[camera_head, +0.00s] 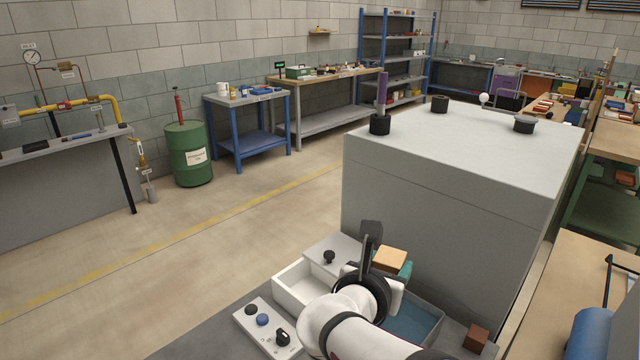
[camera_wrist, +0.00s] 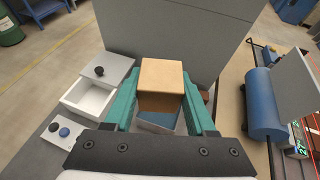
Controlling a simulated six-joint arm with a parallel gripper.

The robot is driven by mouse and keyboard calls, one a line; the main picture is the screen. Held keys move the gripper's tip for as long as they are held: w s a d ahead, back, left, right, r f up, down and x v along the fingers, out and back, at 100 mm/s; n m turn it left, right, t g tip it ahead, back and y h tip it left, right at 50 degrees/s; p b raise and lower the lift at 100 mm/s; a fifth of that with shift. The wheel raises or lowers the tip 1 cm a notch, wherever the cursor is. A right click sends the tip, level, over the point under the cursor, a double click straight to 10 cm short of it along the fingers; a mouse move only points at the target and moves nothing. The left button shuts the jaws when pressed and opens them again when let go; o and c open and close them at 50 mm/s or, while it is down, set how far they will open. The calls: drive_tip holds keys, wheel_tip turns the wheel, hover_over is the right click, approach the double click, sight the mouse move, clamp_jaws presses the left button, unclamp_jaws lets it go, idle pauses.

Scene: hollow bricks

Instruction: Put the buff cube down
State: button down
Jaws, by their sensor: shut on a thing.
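The buff cube (camera_head: 391,258) is in my gripper, and it also shows in the wrist view (camera_wrist: 161,76) between the two teal fingers. My gripper (camera_wrist: 161,88) is shut on the cube from its left and right sides. In the head view only a little teal of my gripper (camera_head: 404,268) shows beside the cube; my arm hides the rest. The cube is held up over a blue-floored grey tray (camera_head: 436,312), apart from it as far as I can see. In the wrist view, the cube hides much of that tray.
A white open box (camera_head: 291,291) with a black-knobbed grey top behind it stands left of the tray. A control panel (camera_head: 251,322) lies front left. A brown cube (camera_head: 477,337) sits right of the tray. A large grey cabinet (camera_head: 440,215) rises behind.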

wheel_tip(320, 180, down, 20)
drive_tip(key=d+m+g+h, duration=0.2)
drive_tip(key=d+m+h, duration=0.1)
drive_tip(key=w+a+f, duration=0.1)
drive_tip(key=a+f, duration=0.1)
drive_tip(key=a, duration=0.1)
drive_tip(key=w+a+f, duration=0.2)
drive_tip(key=a+f, duration=0.1)
drive_tip(key=a, duration=0.1)
drive_tip(key=w+a+f, duration=0.2)
drive_tip(key=a+f, duration=0.1)
drive_tip(key=a, duration=0.1)
drive_tip(key=shift+f, duration=0.15)
wheel_tip(320, 180, down, 4)
drive_tip(key=shift+w+a, duration=0.1)
drive_tip(key=shift+a, duration=0.05)
drive_tip(key=shift+c, duration=1.1)
unclamp_jaws()
drive_tip(key=shift+f, duration=0.15)
